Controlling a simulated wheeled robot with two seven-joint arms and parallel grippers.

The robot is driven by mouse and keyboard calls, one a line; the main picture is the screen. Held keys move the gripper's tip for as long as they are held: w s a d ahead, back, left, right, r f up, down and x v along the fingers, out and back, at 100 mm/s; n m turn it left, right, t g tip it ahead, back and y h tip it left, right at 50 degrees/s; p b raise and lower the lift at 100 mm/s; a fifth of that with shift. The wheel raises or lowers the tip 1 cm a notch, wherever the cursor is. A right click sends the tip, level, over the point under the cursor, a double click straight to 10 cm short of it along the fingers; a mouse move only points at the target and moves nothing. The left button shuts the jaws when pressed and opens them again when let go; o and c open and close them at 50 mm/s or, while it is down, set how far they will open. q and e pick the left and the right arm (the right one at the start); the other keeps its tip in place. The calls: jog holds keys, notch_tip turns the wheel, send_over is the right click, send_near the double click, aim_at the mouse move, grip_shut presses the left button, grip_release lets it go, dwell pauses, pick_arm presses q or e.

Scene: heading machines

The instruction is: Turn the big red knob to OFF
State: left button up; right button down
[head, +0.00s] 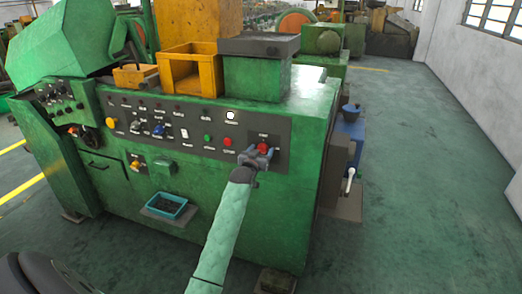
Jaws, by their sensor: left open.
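The big red knob (263,147) sits at the right end of the dark control panel (190,130) on the green machine. My left gripper (259,152) is right at the knob, with its open fingers beside it. I cannot tell whether the fingers touch the knob. The lettering around the knob is too small to read, and the gripper hides its lower part. My right gripper is not in view.
The panel also has a smaller red button (227,142), a green button (208,138) and a lit white lamp (230,115). A blue tray (167,206) sticks out low on the machine's front. Free green floor (420,200) lies to the right.

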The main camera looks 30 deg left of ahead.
pick_arm(q)
jog(key=shift+w+a, duration=0.1)
jog(key=shift+w, duration=0.05)
jog(key=c, duration=1)
jog(key=shift+o, duration=0.2)
